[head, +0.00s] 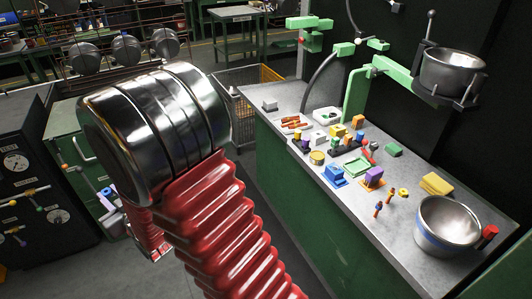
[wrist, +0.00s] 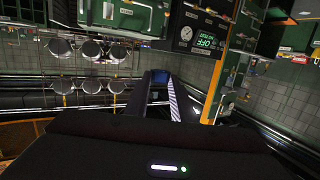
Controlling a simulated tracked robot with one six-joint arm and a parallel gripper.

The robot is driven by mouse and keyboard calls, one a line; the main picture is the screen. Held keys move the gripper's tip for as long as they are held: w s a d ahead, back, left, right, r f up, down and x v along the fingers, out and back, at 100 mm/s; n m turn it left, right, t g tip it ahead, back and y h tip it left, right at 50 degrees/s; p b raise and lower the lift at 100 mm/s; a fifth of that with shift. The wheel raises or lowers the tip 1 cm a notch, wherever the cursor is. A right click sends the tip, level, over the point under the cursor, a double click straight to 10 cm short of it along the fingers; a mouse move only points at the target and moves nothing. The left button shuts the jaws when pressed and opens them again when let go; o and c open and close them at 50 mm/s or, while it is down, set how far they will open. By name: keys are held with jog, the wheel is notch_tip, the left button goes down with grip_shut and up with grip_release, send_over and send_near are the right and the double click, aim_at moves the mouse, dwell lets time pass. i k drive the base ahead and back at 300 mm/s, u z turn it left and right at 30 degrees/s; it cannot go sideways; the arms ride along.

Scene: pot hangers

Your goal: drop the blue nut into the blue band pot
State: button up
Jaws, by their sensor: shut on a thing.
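The blue band pot (head: 447,228) is a round steel pot with a blue stripe, standing upright at the near right end of the counter. Its open top faces up. My gripper (wrist: 160,88) is seen from behind in the wrist view, shut on a small dark bluish thing at its tip that I take for the blue nut (wrist: 158,77). The nut's shape is mostly hidden and dim. In the head view my own arm fills the left and middle, and the gripper end is far left of the counter, well away from the pot.
The counter (head: 285,115) holds several coloured blocks, a blue block (head: 334,174), a yellow sponge (head: 436,184) and small bolts left of the pot. Another steel pot (head: 452,72) hangs on a green bracket above. A wire basket (head: 245,100) stands beyond the arm.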

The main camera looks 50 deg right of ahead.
aim_at(438, 232)
jog(key=u, duration=0.25)
jog(key=k, duration=0.9)
jog(key=z, duration=0.25)
